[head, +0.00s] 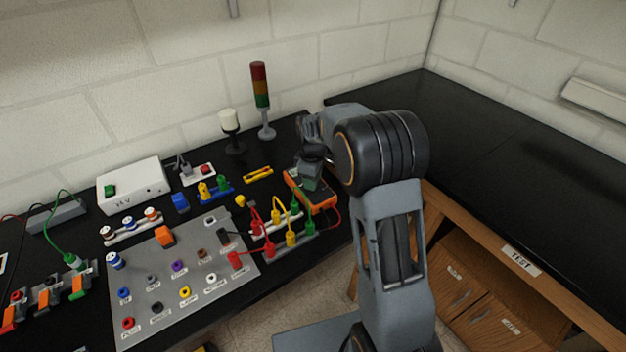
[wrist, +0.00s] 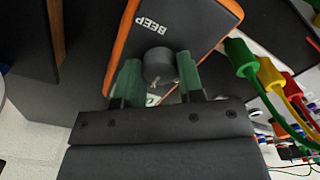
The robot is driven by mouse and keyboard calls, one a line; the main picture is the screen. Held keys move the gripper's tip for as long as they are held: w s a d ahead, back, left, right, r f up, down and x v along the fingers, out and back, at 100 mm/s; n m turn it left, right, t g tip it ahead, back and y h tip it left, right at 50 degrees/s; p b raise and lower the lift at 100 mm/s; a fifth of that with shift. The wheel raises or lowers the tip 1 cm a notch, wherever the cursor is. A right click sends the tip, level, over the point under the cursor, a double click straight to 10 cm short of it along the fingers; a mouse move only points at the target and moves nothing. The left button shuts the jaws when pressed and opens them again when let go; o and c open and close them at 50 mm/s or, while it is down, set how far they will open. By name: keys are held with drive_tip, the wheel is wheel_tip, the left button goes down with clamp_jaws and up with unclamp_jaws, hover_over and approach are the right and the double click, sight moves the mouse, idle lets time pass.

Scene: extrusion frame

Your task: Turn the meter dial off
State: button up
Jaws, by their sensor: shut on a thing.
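The meter (head: 318,196) is an orange-edged, dark-faced handheld unit lying on the black bench, left of my arm in the head view. Its face (wrist: 180,28) fills the upper middle of the wrist view, with the word BEEP upside down. The round dark dial (wrist: 159,66) sits between the two green fingertips of my gripper (wrist: 158,80). My gripper is shut on the dial. In the head view my gripper (head: 309,172) is over the meter and hides much of its face. The dial's pointer setting cannot be read clearly.
Red and yellow plugs with leads (head: 291,238) stand close to the meter's left. A grey socket panel (head: 180,270) lies further left. A stack light (head: 262,100) and a white-topped lamp (head: 231,130) stand behind. The right bench (head: 500,160) is clear.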

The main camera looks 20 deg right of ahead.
drive_tip(key=n, duration=0.6)
drive_tip(key=shift+n+b, duration=0.3)
drive_tip(key=shift+b, duration=0.05)
drive_tip(key=n, duration=0.5)
drive_tip(key=shift+w+n, duration=0.1)
drive_tip(key=shift+n, duration=0.3)
drive_tip(key=o, duration=0.9)
drive_tip(key=shift+o, duration=0.2)
drive_tip(key=shift+r, duration=0.1)
wheel_tip(320, 180, up, 14)
drive_tip(key=b, duration=0.1)
drive_tip(key=shift+f, duration=0.2)
